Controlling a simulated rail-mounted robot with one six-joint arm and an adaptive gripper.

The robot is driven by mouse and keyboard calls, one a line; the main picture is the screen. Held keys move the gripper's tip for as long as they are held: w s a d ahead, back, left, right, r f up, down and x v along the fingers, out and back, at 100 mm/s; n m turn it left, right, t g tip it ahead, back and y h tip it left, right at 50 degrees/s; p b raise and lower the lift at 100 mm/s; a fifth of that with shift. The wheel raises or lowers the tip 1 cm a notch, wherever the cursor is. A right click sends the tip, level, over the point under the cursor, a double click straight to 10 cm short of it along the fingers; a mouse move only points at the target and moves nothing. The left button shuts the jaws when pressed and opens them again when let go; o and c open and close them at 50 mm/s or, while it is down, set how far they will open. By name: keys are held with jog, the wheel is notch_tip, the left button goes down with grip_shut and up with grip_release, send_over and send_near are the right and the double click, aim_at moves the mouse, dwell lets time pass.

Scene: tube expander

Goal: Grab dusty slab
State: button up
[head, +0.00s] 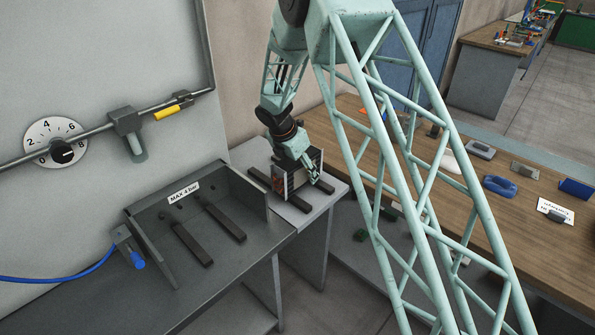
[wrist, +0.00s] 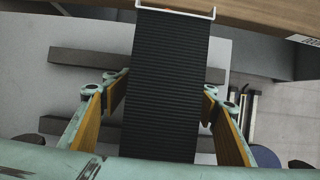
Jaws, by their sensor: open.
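A dark, finely ribbed slab (wrist: 165,85) with a pale rim at its far end fills the middle of the wrist view. In the head view it is a dark block (head: 289,184) standing on two dark bars on the small grey table. My gripper (wrist: 160,100) is open, with one yellow-padded finger on each side of the slab. In the head view my gripper (head: 300,158) is low over the block, pointing down. I cannot tell whether the fingers touch it. My gripper hides part of the block. No dust can be made out.
The grey bench (head: 190,276) at left holds a walled fixture marked "MAX 4 bar" (head: 184,192) with two dark bars. A wooden table (head: 470,215) at right carries small tools, a blue clamp-like part (head: 500,186) and a sign. A dial panel (head: 55,141) stands behind at left.

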jog(key=shift+c, duration=0.2)
jog(key=c, duration=1.4)
jog(key=shift+o, duration=0.2)
jog(key=shift+r, duration=0.15)
jog(key=shift+r+p, duration=0.6)
jog(key=shift+r, duration=4.55)
